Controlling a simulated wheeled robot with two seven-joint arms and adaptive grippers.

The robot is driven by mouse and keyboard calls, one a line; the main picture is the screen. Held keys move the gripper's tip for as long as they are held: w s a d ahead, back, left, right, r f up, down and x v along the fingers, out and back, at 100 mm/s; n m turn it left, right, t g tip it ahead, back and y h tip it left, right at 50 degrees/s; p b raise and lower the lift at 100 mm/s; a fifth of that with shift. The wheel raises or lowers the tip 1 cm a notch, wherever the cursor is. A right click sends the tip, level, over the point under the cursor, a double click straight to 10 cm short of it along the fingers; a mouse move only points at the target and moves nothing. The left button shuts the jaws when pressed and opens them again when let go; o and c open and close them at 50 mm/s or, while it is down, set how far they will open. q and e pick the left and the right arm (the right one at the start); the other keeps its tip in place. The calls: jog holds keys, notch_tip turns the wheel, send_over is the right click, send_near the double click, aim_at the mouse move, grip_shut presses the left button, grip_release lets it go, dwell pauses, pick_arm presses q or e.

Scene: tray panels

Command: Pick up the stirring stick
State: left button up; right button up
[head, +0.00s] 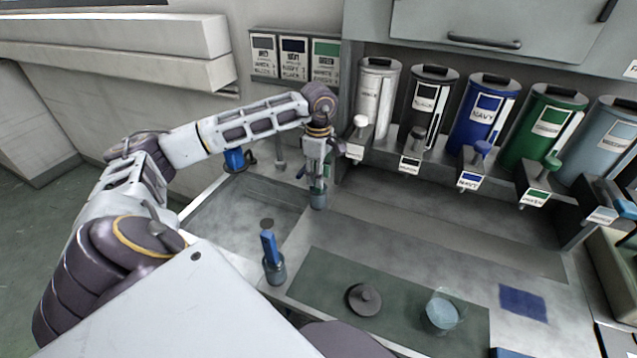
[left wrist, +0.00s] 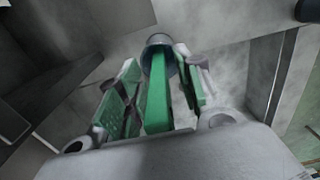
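A green stirring stick (left wrist: 157,100) stands in a dark round holder (left wrist: 159,42) in the left wrist view. In the head view the holder (head: 318,199) is at the back of the counter, and my gripper mostly hides the stick. My left gripper (head: 317,178) is right above that holder, pointing down. In the left wrist view its two fingers (left wrist: 157,75) are open on either side of the stick, with gaps showing between them and it. A second stick, blue (head: 268,247), stands in another holder (head: 274,270) nearer the front. My right gripper is not in view.
A green mat (head: 320,285) carries a dark round lid (head: 364,299) and a clear cup (head: 441,312) with pale blue content. A navy cloth square (head: 523,302) lies at right. Several paint canisters, one navy (head: 481,115), line the back wall. A blue mug-like item (head: 234,159) is behind the left arm.

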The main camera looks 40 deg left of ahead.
pick_arm(q)
grip_shut()
jog(key=shift+r, duration=0.15)
jog(key=shift+r, duration=4.85)
